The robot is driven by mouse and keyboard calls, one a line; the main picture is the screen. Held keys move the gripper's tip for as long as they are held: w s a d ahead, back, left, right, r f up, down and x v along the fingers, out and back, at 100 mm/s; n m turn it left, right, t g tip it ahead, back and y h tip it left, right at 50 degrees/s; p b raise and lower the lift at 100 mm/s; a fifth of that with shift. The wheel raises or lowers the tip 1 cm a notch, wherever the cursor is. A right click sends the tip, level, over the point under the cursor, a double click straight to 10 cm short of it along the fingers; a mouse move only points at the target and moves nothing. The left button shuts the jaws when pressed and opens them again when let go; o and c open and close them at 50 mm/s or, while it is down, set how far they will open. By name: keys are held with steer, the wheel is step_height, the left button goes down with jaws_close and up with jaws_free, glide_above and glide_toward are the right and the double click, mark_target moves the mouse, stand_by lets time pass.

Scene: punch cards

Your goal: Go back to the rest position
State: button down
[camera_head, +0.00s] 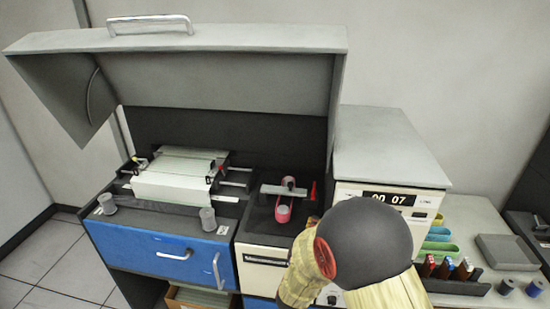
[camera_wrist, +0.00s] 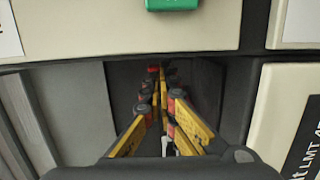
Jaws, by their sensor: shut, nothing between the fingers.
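My gripper (camera_wrist: 158,75) shows in the wrist view with its yellow and black fingers drawn together. It is shut and empty, and points toward a dark recess between pale panels. In the head view my arm crosses the lower right in front of the machine, and its bulk hides the gripper. The card machine (camera_head: 165,243) stands with its large grey lid (camera_head: 190,38) raised.
A cream unit with a display (camera_head: 388,198) reading about 00 07 stands behind my arm. Coloured trays (camera_head: 440,233) and small red, white and blue-topped items (camera_head: 447,268) sit at the right. A green button (camera_wrist: 172,4) is at the top of the wrist view. Floor (camera_head: 45,262) is clear at left.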

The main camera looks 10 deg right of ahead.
steer(key=shift+w+a+r, duration=0.1)
steer(key=shift+w+r, duration=0.1)
steer(key=shift+r, duration=0.05)
steer(key=s+a+r+m+g+y, duration=0.4)
steer(key=s+a+r+m+y, duration=0.3)
steer(key=r, duration=0.3)
steer(key=s+d+r+m+g, duration=0.1)
steer(key=s+m+g, duration=0.1)
steer(key=s, duration=1.1)
steer(key=s+d+r+m+g+y, duration=0.1)
steer(key=s+d+m+g, duration=0.1)
steer(key=s, duration=1.2)
steer(key=shift+s+d+m+g, duration=0.3)
steer(key=shift+m+g, duration=0.5)
steer(key=shift+g, duration=0.4)
steer(key=c, duration=2.6)
jaws_free()
steer(key=shift+w+r, duration=0.1)
